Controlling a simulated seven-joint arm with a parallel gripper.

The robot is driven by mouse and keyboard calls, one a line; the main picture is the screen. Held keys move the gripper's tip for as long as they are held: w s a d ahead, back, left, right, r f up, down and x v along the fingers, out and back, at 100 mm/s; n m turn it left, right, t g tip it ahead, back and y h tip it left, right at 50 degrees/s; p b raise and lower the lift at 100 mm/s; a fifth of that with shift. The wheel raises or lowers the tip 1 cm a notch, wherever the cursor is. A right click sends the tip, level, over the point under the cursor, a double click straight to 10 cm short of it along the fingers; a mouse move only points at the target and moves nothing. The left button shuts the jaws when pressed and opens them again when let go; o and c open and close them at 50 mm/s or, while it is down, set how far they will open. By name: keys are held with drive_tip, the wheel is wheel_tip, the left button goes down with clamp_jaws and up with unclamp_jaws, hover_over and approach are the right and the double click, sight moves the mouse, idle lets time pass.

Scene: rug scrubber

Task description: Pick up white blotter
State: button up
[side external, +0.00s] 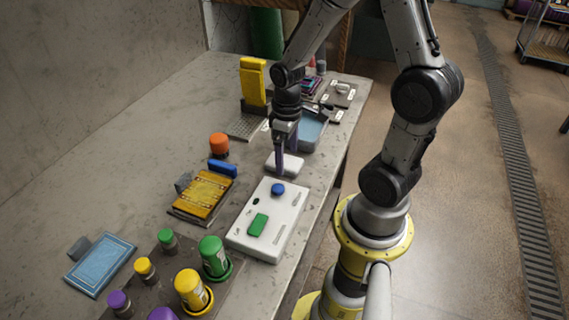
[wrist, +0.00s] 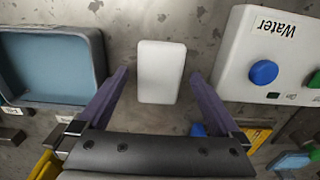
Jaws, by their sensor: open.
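The white blotter (side external: 289,166) is a small rounded white block lying flat on the grey table, beyond the white water box. In the wrist view, the blotter (wrist: 161,72) lies between the two purple fingertips, with a gap on each side. My gripper (side external: 286,152) points down over the blotter and is open and empty. In the side view the fingers cover part of the blotter's back, and I cannot tell their exact height above the table.
The white box (side external: 284,213) with a blue knob and green button is at one side, labelled "Water" in the wrist view (wrist: 235,75). A blue tray (wrist: 50,70) is at the other. A yellow-brown brush board (side external: 203,196) and an orange-capped bottle (side external: 219,144) stand left.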

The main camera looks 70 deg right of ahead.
drive_tip(key=shift+f, duration=0.7)
drive_tip(key=c, duration=1.3)
drive_tip(key=shift+o, duration=0.2)
drive_tip(key=shift+r, duration=0.5)
wheel_tip(320, 180, up, 2)
drive_tip(key=shift+w+r, duration=0.1)
drive_tip(key=s+r, duration=0.1)
drive_tip(key=s+a+r, duration=0.1)
drive_tip(key=r, duration=0.1)
drive_tip(key=s+r, duration=0.2)
drive_tip(key=shift+a, duration=0.3)
drive_tip(key=s+a+r, duration=0.3)
drive_tip(key=s+r, duration=0.1)
drive_tip(key=s, duration=0.5)
drive_tip(key=shift+a+r, duration=0.35)
drive_tip(key=shift+r, duration=0.05)
